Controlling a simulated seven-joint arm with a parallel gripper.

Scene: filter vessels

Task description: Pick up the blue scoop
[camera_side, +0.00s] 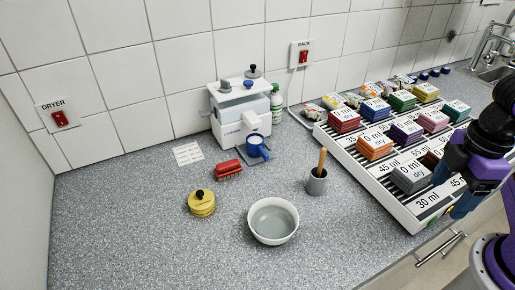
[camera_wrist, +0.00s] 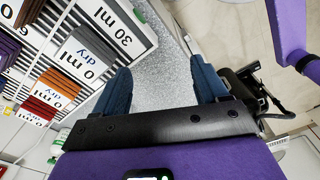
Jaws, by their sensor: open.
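The blue scoop (camera_side: 255,144) is in the side view, at the front of a white machine (camera_side: 228,127), low down by its grey base plate. I cannot tell whether it rests on the plate or hangs just above it. My gripper (camera_side: 455,186) is at the far right, by the right end of the rack and well away from the scoop. In the wrist view its two blue fingers (camera_wrist: 162,80) are spread apart with only speckled counter between them. The scoop is not visible in the wrist view.
A rack (camera_side: 404,216) of coloured, labelled filter stacks fills the right side. The front left counter is clear.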

